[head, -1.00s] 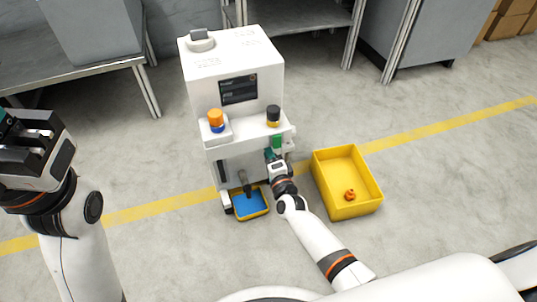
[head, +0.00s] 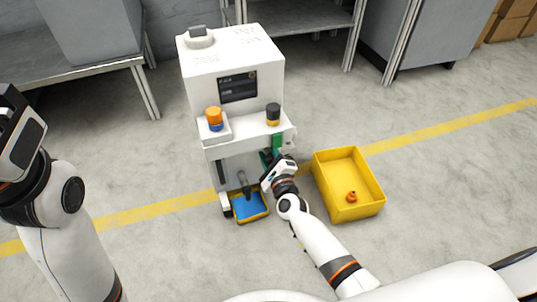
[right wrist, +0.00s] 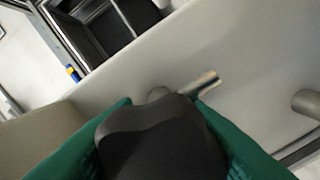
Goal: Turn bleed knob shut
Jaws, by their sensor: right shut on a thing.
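A dark, rounded knob (right wrist: 150,140), which I take to be the bleed knob, fills the lower middle of the right wrist view. A short metal stub shows just behind it. My right gripper (right wrist: 155,125) has its green fingers on both sides of the knob, shut on it.
The machine carries an orange-topped knob (head: 213,115), a black-topped knob (head: 273,111) and a green part (head: 278,143). A blue-lined tray (head: 250,207) sits at its foot. A yellow bin (head: 343,203) holding a small orange piece (head: 351,196) stands close right of my right arm.

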